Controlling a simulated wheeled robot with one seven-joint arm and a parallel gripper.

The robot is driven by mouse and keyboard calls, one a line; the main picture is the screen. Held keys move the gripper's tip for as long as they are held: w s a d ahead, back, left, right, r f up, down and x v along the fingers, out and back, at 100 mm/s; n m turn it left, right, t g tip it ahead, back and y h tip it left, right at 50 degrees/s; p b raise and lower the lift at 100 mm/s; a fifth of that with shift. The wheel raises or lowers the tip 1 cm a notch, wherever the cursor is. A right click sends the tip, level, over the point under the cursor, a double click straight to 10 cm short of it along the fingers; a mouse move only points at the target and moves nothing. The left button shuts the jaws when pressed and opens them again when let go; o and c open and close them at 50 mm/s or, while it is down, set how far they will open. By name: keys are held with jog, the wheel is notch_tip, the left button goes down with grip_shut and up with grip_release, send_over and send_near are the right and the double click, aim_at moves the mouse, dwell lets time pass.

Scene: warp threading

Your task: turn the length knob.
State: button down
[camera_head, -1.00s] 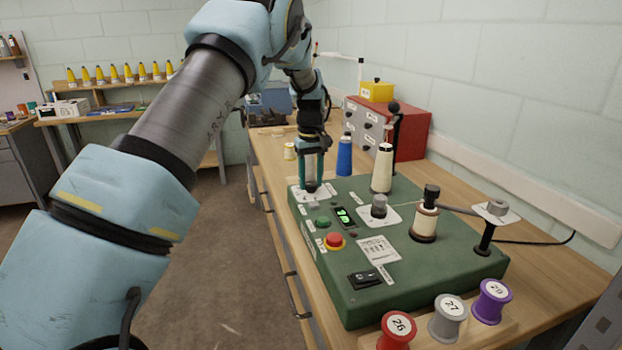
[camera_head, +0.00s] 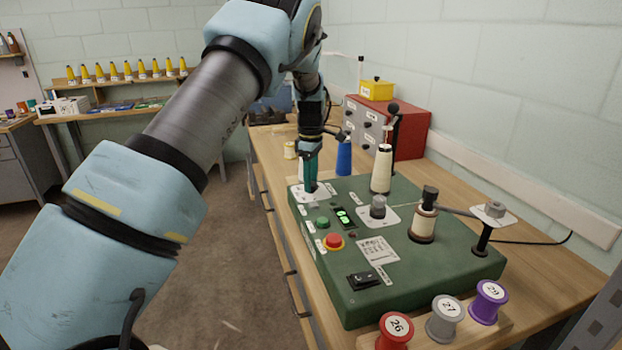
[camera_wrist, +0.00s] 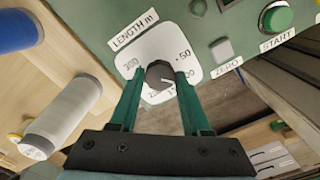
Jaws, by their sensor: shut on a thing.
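The length knob (camera_wrist: 160,75) is a dark round knob with a white pointer line, on a white dial plate (camera_wrist: 140,48) labelled "LENGTH m" in the wrist view. My gripper (camera_wrist: 158,84) has its two green fingers on either side of the knob and is shut on it. In the head view my gripper (camera_head: 310,185) reaches down to the dial plate at the far left corner of the green machine (camera_head: 400,280). The knob is hidden behind the fingers there.
A green start button (camera_head: 322,222), a red button (camera_head: 334,240) and a lit display (camera_head: 343,216) lie nearer on the panel. Numbered spools (camera_head: 445,318) stand in front.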

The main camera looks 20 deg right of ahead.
jog(key=shift+n, duration=0.5)
jog(key=shift+c, duration=1.8)
grip_release()
notch_tip(320, 180, up, 11)
jog(key=b, duration=0.2)
jog(key=shift+b, duration=0.4)
jog(key=shift+f, duration=0.1)
